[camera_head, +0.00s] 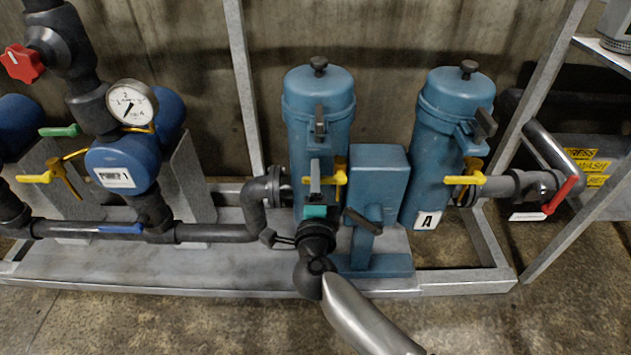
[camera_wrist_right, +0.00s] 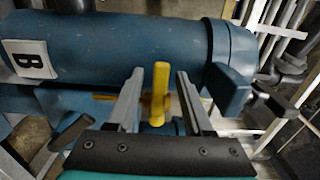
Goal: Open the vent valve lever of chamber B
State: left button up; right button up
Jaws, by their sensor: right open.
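Chamber B (camera_head: 303,108) is the left of two upright blue canisters. Its white "B" label shows in the right wrist view (camera_wrist_right: 27,61). A yellow lever (camera_head: 341,178) sits at its lower front. In the right wrist view the yellow lever (camera_wrist_right: 161,88) stands between the two grey fingers of my right gripper (camera_wrist_right: 160,74), with gaps on both sides. In the head view my right gripper (camera_head: 315,172) is in front of chamber B, just left of the lever, and hides part of the canister. My left gripper is not in view.
Chamber A (camera_head: 437,150) stands to the right with its own yellow lever (camera_head: 465,179). A blue box-shaped unit (camera_head: 376,170) stands between the canisters. A red-handled valve (camera_head: 561,195) is at far right. A gauge (camera_head: 131,103) and several coloured valve handles are at left.

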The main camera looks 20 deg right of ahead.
jog(key=shift+c, duration=0.3)
grip_shut()
dwell(1.1)
